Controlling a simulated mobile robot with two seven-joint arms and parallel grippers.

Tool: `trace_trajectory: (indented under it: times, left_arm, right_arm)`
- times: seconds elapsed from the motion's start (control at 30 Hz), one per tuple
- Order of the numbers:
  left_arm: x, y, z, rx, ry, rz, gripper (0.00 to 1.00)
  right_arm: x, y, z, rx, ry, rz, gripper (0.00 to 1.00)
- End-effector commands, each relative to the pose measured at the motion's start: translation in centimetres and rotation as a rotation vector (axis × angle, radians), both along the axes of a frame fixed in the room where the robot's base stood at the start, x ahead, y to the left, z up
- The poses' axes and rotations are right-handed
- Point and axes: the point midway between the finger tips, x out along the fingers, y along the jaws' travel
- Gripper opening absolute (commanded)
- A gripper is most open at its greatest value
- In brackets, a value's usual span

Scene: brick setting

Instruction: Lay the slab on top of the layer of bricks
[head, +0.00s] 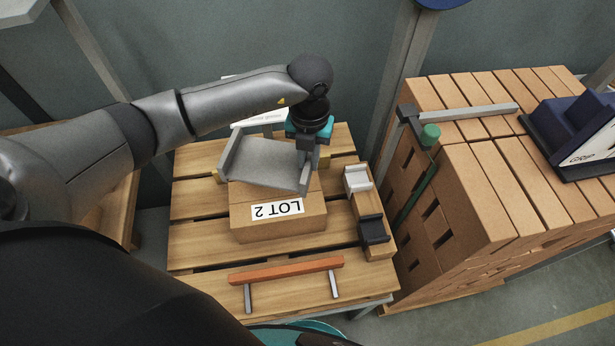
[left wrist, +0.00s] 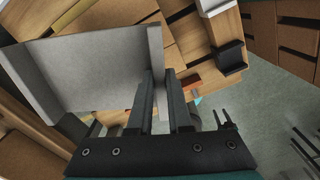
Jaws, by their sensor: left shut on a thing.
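The grey slab (head: 265,163) is a flat plate with a raised wall along each side. It is over the back part of a brown block labelled LOT 2 (head: 245,222); I cannot tell whether it touches the block. My left gripper (head: 308,160) points down at the slab's right end and is shut on its right wall. In the left wrist view the fingers (left wrist: 160,100) close on the wall of the slab (left wrist: 85,75). A layer of separate bricks under the slab cannot be made out; the slab hides much of the block's top. My right gripper is not in view.
The block stands on a slatted wooden table (head: 195,240). On its right a wooden strip carries a white holder (head: 357,179) and a black holder (head: 373,230). An orange bar (head: 287,269) on metal legs stands in front. A large brick stack (head: 480,190) stands farther right.

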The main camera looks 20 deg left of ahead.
Motion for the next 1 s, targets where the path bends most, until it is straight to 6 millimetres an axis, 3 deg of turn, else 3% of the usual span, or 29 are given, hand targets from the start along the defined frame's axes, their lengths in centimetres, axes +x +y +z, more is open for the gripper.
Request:
trace_trajectory:
  times: [0.1,0.33,0.6,1.0]
  left_arm:
    - [0.0,0.0,-2.2,0.001,0.000,0.001,0.00]
    - [0.1,0.0,-3.9,-0.001,-0.002,0.000,0.00]
    - [0.1,-0.1,-7.4,-0.001,-0.002,0.000,0.00]
    - [0.1,0.0,-8.0,0.000,-0.003,-0.001,0.00]
  right_arm:
    - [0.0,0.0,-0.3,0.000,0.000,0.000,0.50]
    - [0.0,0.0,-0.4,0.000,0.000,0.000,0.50]
    - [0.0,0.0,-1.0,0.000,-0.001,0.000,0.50]
    - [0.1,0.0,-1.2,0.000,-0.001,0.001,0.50]
